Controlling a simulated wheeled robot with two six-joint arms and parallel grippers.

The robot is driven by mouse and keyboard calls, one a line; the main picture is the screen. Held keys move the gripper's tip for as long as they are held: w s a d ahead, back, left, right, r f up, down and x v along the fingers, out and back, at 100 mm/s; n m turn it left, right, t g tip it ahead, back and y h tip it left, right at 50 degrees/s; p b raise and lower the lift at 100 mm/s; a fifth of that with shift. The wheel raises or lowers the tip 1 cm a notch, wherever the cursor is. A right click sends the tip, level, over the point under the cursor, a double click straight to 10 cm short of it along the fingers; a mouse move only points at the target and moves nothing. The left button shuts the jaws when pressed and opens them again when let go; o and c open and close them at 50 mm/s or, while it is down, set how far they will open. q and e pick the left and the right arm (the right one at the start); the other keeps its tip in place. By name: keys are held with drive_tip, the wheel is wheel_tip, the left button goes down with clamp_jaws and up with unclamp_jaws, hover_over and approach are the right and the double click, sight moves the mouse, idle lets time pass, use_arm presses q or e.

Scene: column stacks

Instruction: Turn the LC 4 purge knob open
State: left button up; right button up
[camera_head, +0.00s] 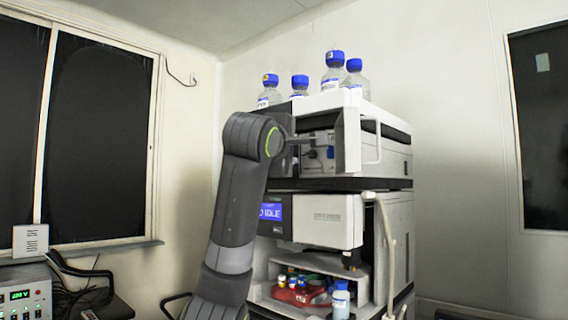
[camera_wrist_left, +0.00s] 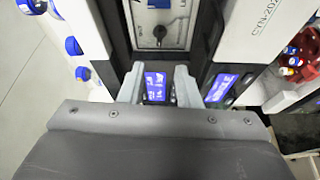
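The LC stack (camera_head: 335,215) stands in the middle of the head view, with its upper module (camera_head: 320,165) open at the front. My left arm rises in front of the stack and partly hides it. My left gripper (camera_head: 303,140) is at the upper module's opening. In the left wrist view, my left gripper (camera_wrist_left: 159,88) has its two fingers apart, with no object held between them. A small dark round knob (camera_wrist_left: 159,31) sits on a pale panel beyond the fingertips, apart from them. I cannot read which LC it belongs to. My right gripper is in neither view.
Several blue-capped bottles (camera_head: 334,72) stand on top of the stack. An open door panel (camera_head: 347,140) stands right of the opening. A lit blue screen (camera_head: 271,212) is lower down. A red tray (camera_head: 300,294) with vials sits in the bottom bay.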

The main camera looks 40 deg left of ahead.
use_arm(q)
drive_tip(key=b+v, duration=0.1)
drive_tip(key=v, duration=0.4)
drive_tip(key=shift+w, duration=0.1)
idle(0.3)
